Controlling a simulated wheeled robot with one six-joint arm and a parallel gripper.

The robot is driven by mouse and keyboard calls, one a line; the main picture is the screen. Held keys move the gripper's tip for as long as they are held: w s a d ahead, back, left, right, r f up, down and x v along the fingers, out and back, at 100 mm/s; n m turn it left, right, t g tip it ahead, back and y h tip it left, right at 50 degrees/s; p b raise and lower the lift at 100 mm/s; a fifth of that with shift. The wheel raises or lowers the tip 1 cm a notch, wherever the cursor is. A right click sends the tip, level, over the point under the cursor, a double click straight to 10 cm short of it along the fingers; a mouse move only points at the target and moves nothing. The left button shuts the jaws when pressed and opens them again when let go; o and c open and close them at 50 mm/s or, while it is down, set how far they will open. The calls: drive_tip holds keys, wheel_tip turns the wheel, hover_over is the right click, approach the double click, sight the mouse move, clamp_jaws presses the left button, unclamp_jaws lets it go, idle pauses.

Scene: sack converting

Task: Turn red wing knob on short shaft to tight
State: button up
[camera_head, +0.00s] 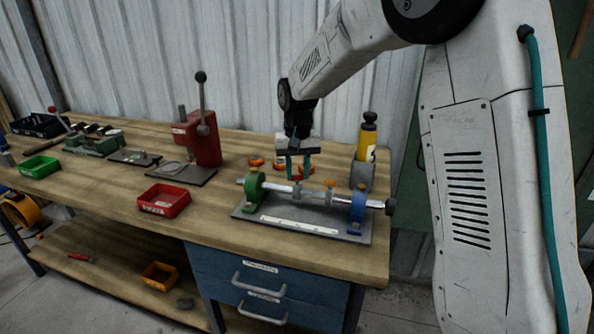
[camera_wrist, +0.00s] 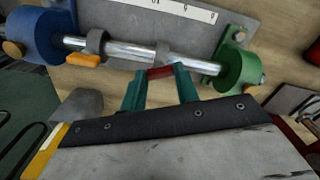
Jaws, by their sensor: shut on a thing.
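The red wing knob (camera_wrist: 160,71) sits between my teal fingertips in the wrist view, at a grey collar (camera_wrist: 168,55) on the silver shaft (camera_wrist: 130,50). My gripper (camera_wrist: 160,88) is shut on the knob. In the head view my gripper (camera_head: 299,176) reaches down behind the shaft (camera_head: 312,192), near its green support (camera_head: 254,186). A blue support (camera_head: 358,208) holds the shaft's right end there. A second collar (camera_wrist: 96,42) carries an orange knob (camera_wrist: 85,60), nearer the blue support. The fingers partly hide the red knob, and its tightness cannot be told.
The supports stand on a grey plate (camera_head: 275,222) with a white scale. Loose orange pieces (camera_head: 256,162) lie behind it. A yellow bottle-like thing (camera_head: 366,145) stands close on the right. A red press (camera_head: 204,140) and red bin (camera_head: 164,200) are left. The bench front is clear.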

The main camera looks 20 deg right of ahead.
drive_tip(key=m, duration=0.4)
drive_tip(key=shift+m, duration=0.4)
idle(0.4)
drive_tip(key=o, duration=1)
wheel_tip(320, 180, up, 8)
drive_tip(key=shift+f, duration=0.1)
